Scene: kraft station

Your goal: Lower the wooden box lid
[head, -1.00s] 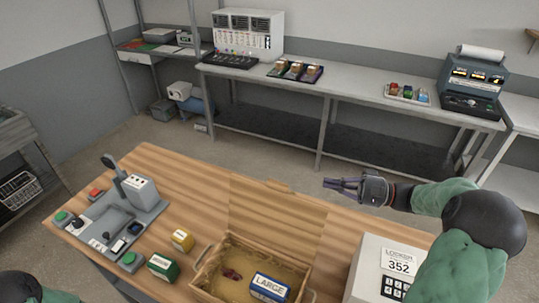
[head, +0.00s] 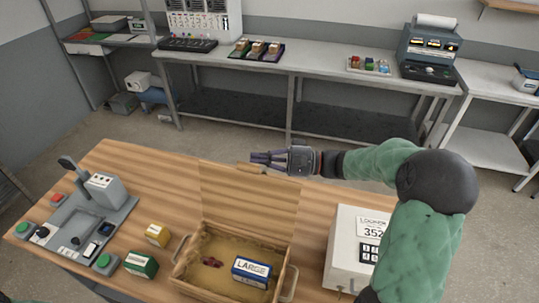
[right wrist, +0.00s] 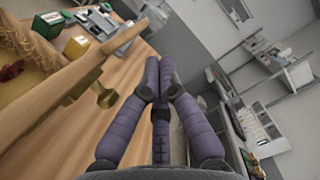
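The wooden box (head: 284,272) stands at the front of the wooden bench, open at the top. Its lid (head: 240,200) stands raised at the box's back side, with a small handle tab at its upper edge. My right gripper (head: 252,162) is just behind and above the lid's upper edge, pointing left. In the right wrist view its fingertips (right wrist: 158,82) are together with nothing seen between them. The lid's edge (right wrist: 75,80) and a brass-coloured knob (right wrist: 104,95) lie left of the fingers, apart from them. My left gripper is out of view.
Inside the box are a blue LARGE carton (head: 251,271) and a dark red item (head: 212,262). A white keypad locker (head: 345,235) stands to the right. Yellow (head: 157,235) and green (head: 141,264) cartons and a grey control fixture (head: 85,225) are left.

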